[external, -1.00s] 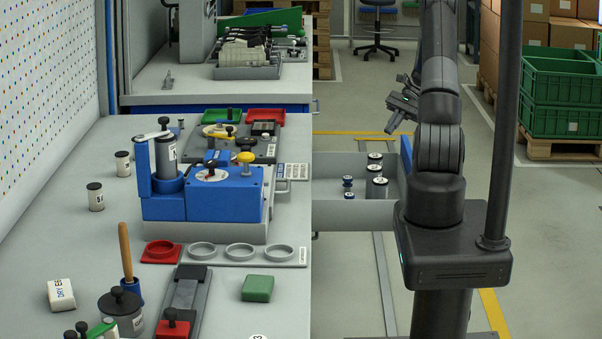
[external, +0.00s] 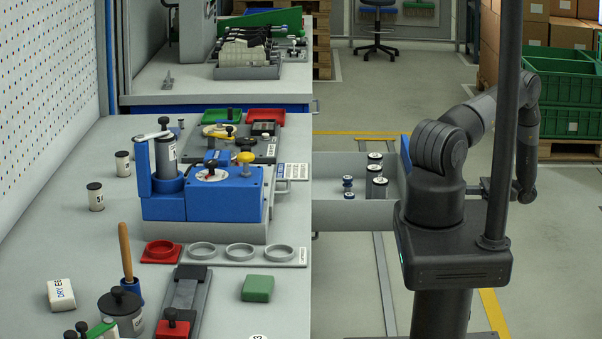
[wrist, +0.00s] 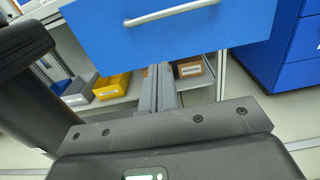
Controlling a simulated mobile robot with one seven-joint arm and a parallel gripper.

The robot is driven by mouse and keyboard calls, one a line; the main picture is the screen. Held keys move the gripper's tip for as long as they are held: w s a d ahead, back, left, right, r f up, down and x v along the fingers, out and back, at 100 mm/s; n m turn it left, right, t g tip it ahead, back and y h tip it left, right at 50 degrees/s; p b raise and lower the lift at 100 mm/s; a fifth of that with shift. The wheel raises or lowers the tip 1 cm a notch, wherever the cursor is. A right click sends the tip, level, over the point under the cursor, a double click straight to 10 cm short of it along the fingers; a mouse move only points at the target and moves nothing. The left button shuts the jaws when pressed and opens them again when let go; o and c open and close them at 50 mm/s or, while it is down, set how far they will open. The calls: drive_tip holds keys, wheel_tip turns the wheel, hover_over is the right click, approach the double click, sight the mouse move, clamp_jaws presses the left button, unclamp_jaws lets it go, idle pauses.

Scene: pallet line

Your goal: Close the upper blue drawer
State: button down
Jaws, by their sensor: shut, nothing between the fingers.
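The upper blue drawer is pulled out to the right of the workbench; its grey side wall (external: 335,166) and part of its blue front (external: 405,152) show in the external view. The drawer holds several small cylinders. In the wrist view its blue front (wrist: 185,35) with a pale bar handle (wrist: 170,13) fills the top. My gripper (wrist: 158,68) is shut and empty, its fingers pointing toward the lower part of the front. In the external view my gripper (external: 482,187) is right of the drawer, partly hidden by my arm base, and seems apart from the front.
Another blue drawer unit (wrist: 295,45) stands at the right in the wrist view. A yellow bin (wrist: 112,87) and a grey bin (wrist: 76,92) sit on a low shelf. The workbench top (external: 110,235) holds several objects. Green crates (external: 560,100) stand at the back right.

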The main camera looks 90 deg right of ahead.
sight(369, 189)
drive_tip(key=w, duration=1.3)
drive_tip(key=shift+w, duration=0.3)
drive_tip(key=shift+w, duration=0.1)
drive_tip(key=w, duration=3.3)
drive_tip(key=shift+w+r, duration=0.1)
drive_tip(key=shift+w, duration=0.05)
drive_tip(key=shift+w, duration=0.1)
drive_tip(key=s, duration=1.5)
